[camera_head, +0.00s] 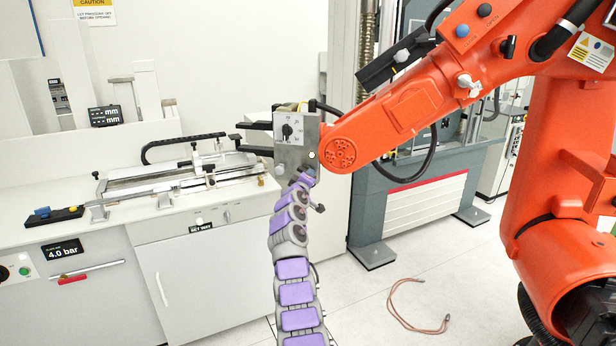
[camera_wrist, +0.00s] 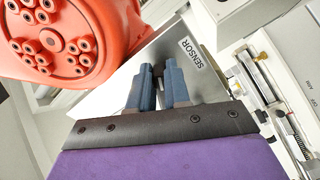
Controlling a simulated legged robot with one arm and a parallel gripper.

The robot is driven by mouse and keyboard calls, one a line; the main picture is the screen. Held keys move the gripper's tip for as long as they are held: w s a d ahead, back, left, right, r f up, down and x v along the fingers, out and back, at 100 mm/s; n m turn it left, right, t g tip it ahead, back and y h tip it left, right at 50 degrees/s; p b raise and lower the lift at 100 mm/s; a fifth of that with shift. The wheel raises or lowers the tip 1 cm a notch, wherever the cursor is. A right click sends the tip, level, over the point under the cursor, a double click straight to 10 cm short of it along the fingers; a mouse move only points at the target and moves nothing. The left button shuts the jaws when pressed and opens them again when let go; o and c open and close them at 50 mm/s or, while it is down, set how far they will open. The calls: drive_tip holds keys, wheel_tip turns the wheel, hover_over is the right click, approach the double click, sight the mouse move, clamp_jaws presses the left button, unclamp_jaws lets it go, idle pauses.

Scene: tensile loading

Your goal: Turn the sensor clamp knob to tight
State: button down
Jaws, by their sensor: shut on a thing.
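A grey metal plate (camera_head: 293,155) sits at the end of the orange robot arm. In the wrist view the same plate (camera_wrist: 210,85) carries a label (camera_wrist: 190,53) reading SENSOR. My gripper (camera_wrist: 159,68) has its two blue fingers against the plate, just left of that label. They are shut on a small dark part, the sensor clamp knob (camera_wrist: 158,72), mostly hidden between them. In the head view my purple and grey arm rises to the plate's lower edge, where my gripper (camera_head: 306,172) is small and partly hidden. The knob's angle cannot be read.
A dial (camera_head: 288,131) with a black pointer is higher on the plate. The orange arm (camera_head: 400,115) is close on the right; its round flange (camera_wrist: 75,40) is near my fingers. A bench (camera_head: 170,195) with a slide fixture stands left. A hose (camera_head: 405,310) lies on the floor.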

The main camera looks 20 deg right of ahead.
drive_tip(key=shift+f, duration=0.35)
drive_tip(key=c, duration=1.1)
unclamp_jaws()
drive_tip(key=shift+w, duration=0.1)
drive_tip(key=shift+d+r, duration=0.1)
